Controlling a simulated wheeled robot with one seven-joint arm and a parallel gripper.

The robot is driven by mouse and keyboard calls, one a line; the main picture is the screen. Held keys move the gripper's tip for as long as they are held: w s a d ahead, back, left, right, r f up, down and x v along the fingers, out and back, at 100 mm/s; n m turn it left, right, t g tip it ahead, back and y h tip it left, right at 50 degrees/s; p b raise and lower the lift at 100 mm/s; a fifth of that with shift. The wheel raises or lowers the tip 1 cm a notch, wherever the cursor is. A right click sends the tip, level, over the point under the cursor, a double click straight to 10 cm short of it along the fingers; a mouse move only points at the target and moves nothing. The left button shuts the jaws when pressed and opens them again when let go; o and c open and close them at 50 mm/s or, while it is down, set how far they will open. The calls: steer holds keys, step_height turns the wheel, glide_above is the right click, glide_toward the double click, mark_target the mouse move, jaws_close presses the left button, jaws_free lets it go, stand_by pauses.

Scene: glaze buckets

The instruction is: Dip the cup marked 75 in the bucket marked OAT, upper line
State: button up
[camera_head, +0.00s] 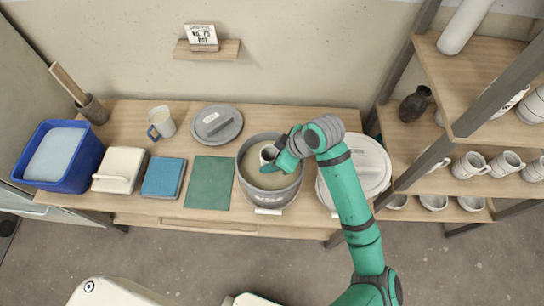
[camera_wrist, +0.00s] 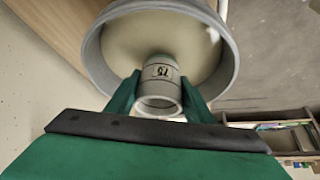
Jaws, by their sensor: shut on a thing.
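The bucket holds pale beige glaze (camera_wrist: 130,40). I cannot tell whether the cup touches the glaze. A white label (camera_head: 268,211) is at the bucket's front, too small to read.
A lidded bucket (camera_head: 372,168) stands right of the open one, partly behind my arm. Left are a green mat (camera_head: 209,182), a grey lid (camera_head: 217,124), a mug (camera_head: 161,122) and a blue tub (camera_head: 93,163). Shelves with cups (camera_head: 470,165) are at the right.

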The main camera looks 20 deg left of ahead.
steer(key=shift+f, duration=0.1)
step_height(320, 180, down, 6)
stand_by(1.1)
steer(key=shift+f, duration=0.1)
stand_by(2.2)
steer(key=shift+r, duration=3.65)
step_height(320, 180, up, 8)
steer(key=shift+f, duration=0.2)
